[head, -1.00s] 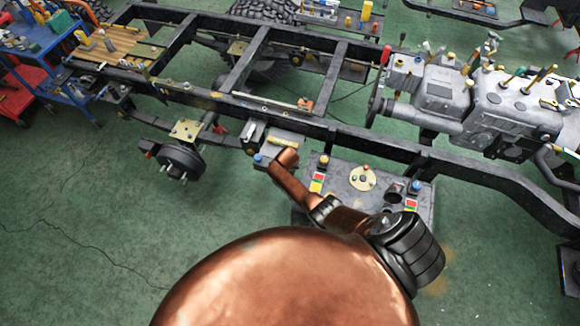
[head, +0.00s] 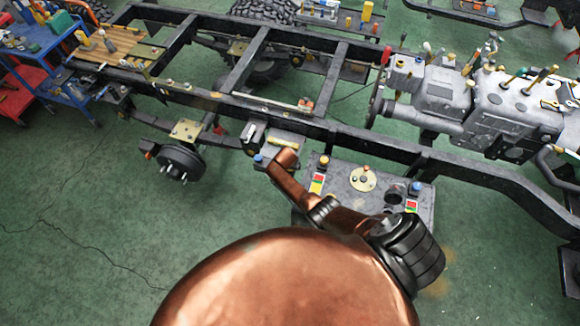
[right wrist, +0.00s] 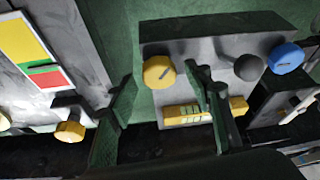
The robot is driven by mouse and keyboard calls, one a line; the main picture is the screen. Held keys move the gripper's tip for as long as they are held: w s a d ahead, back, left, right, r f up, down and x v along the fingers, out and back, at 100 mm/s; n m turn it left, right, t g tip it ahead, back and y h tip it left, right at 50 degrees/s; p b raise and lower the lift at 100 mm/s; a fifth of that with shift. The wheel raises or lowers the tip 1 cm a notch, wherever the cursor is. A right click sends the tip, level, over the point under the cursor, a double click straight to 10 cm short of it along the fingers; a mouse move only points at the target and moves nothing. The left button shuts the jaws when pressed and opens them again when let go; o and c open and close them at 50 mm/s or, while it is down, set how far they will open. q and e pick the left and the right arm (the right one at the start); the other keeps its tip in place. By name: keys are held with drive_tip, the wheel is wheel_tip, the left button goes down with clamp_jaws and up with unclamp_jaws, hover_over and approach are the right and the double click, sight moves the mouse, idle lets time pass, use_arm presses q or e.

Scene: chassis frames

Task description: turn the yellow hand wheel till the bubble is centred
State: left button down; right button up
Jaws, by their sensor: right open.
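The yellow hand wheel (right wrist: 158,72), a round knob with a dark slanted mark, shows in the right wrist view on the face of a grey box (right wrist: 185,48). Below it is a yellow level vial (right wrist: 183,114) with green parts; I cannot make out where its bubble sits. My right gripper (right wrist: 163,82) is open, its two dark green fingers to the left and right of the wheel. I cannot tell whether they touch it. In the head view the box's yellow vial (head: 284,142) shows, but my copper right arm hides the wheel and gripper. My left gripper is out of view.
A dark grey knob (right wrist: 248,67) and a blue knob (right wrist: 286,58) are right of the wheel. Another yellow knob (right wrist: 70,130) is at left. A grey control panel (head: 345,182) stands beside the box, and the black chassis rail (head: 350,137) runs behind.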

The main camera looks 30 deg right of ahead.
drive_tip(key=v, duration=1.2)
idle(0.6)
